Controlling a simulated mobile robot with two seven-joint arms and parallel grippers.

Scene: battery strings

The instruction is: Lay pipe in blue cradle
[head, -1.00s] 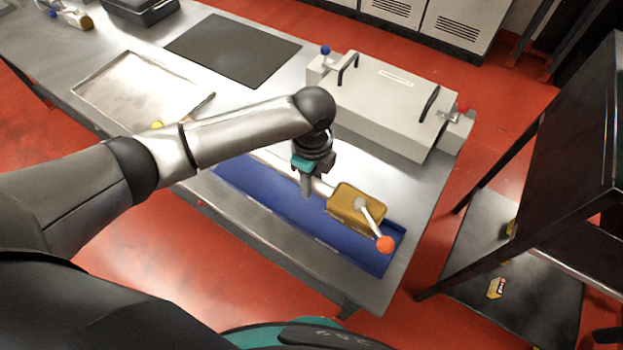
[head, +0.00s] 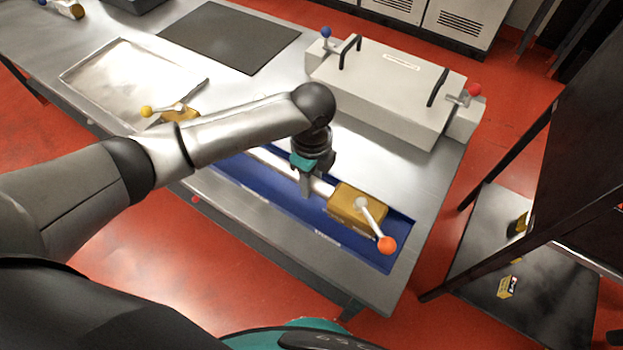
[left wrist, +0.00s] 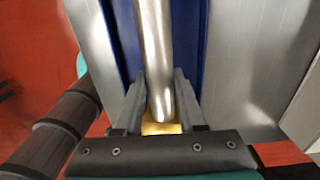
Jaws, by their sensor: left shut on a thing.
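The pipe is a pale metal tube (head: 272,161) with a yellow block (head: 352,207) at its right end, bearing a lever with an orange knob. A second yellow block with a yellow-knobbed lever (head: 175,112) shows at its left end, partly behind my arm. The blue cradle (head: 262,208) is a long trough along the table's front. The pipe lies lengthwise over or in it; I cannot tell whether it touches the bottom. My left gripper (head: 307,190) is shut on the tube near the right block; its fingers flank the tube (left wrist: 153,45) in the left wrist view. My right gripper is not in view.
A grey box with black handles (head: 395,95) stands behind the cradle's right half. A black mat (head: 230,38) and a shallow metal tray (head: 110,75) lie farther back. A dark shelf rack (head: 560,190) stands right, beyond a floor gap.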

